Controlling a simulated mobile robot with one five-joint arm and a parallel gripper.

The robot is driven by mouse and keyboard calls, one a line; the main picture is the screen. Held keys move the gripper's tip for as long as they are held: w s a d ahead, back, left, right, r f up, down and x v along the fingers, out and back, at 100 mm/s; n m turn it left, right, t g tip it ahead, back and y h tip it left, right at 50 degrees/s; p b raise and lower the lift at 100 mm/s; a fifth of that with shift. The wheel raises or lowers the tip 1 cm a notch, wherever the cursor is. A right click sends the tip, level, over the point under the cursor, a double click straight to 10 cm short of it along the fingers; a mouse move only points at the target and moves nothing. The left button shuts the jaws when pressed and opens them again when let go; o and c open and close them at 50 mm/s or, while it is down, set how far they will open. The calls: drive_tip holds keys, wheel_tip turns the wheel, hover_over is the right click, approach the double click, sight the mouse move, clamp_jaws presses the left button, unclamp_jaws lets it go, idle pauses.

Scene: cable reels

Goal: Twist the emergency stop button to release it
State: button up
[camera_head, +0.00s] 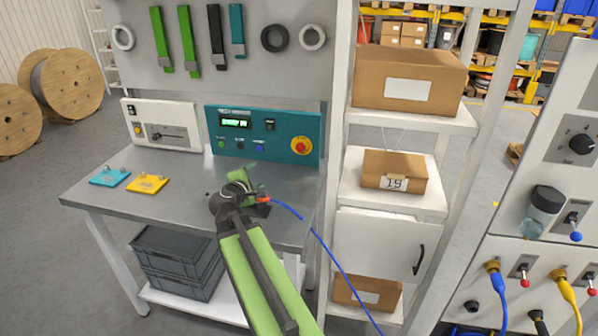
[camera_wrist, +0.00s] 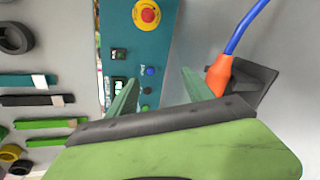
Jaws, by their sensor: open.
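The emergency stop button (camera_head: 301,147) is a red knob on a yellow disc at the right end of a teal control panel (camera_head: 281,125) on the workbench. The button also shows at the top of the wrist view (camera_wrist: 147,13). My gripper (camera_head: 248,175) is over the bench in front of the panel, apart from the button. In the wrist view my gripper (camera_wrist: 158,90) has its two green fingers spread with nothing between them. The panel has a lit green display (camera_head: 235,123) and small buttons, seen between and beyond the fingers.
A blue cable (camera_head: 330,255) with an orange plug (camera_wrist: 219,75) lies close beside my gripper and hangs past the bench edge. A white box (camera_head: 163,112) stands left of the panel. Teal and yellow pads (camera_head: 148,184) lie on the left of the bench (camera_head: 190,190). A shelf with boxes (camera_head: 408,82) stands right.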

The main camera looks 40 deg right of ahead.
drive_tip(key=s+d+f+n+t+h+b, duration=0.1)
drive_tip(key=s+d+f+n+h+b, duration=0.15)
drive_tip(key=d, duration=0.35)
drive_tip(key=s+d+f+n+h+b, duration=0.1)
drive_tip(key=d+n+b, duration=0.25)
drive_tip(key=d, duration=0.25)
approach(300, 149)
drive_tip(key=shift+t+y, duration=0.35)
drive_tip(key=shift+t, duration=0.05)
drive_tip(key=x, duration=0.9)
drive_tip(key=shift+s+d+r, duration=0.15)
drive_tip(key=shift+s, duration=0.05)
